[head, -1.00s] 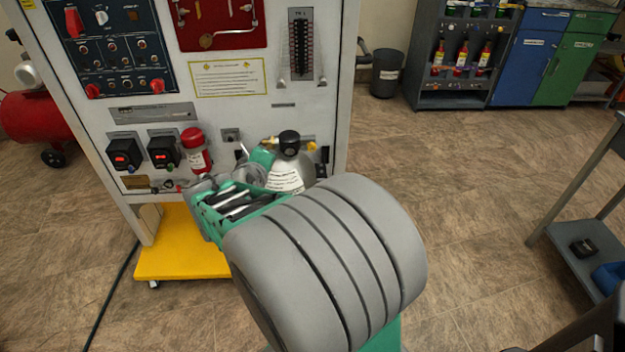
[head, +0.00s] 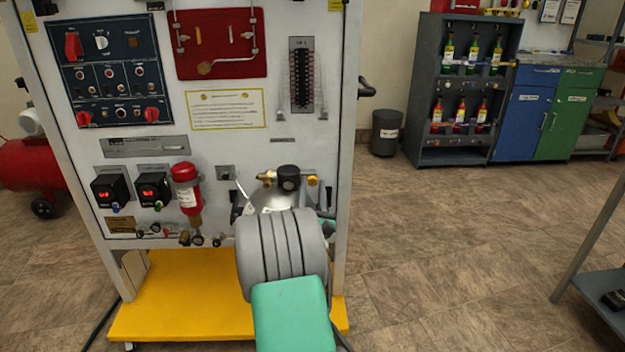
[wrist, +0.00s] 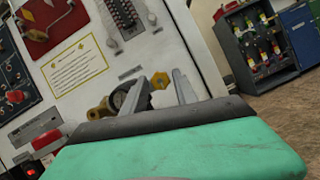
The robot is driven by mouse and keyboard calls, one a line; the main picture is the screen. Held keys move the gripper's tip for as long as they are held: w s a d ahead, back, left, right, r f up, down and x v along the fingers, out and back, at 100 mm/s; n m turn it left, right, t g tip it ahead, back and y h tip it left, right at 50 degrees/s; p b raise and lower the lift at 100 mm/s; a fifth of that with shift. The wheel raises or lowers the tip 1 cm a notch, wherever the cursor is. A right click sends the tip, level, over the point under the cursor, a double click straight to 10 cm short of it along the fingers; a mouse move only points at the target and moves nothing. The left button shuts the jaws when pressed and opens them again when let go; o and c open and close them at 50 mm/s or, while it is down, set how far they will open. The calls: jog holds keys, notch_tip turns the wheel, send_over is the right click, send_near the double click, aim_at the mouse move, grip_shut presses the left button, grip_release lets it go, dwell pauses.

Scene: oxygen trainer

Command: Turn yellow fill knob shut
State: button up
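The yellow fill knob (head: 312,181) sits to the right of a black round gauge (head: 288,178) on the trainer's lower panel. In the wrist view the yellow knob (wrist: 160,81) shows between the tips of my gripper's two grey fingers (wrist: 158,82). The fingers are apart, with a gap between them, so my gripper is open. I cannot tell whether either finger touches the knob.
The white trainer panel (head: 225,150) stands on a yellow base (head: 185,310). A red cylinder (head: 186,190) and two black boxes with red displays (head: 110,188) are left of the valve. A grey table (head: 600,285) stands at right. Floor between is clear.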

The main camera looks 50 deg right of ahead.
jog(key=shift+w+d+r, duration=0.15)
jog(key=shift+w+d, duration=0.15)
jog(key=shift+d, duration=0.1)
jog(key=shift+c, duration=0.4)
grip_shut()
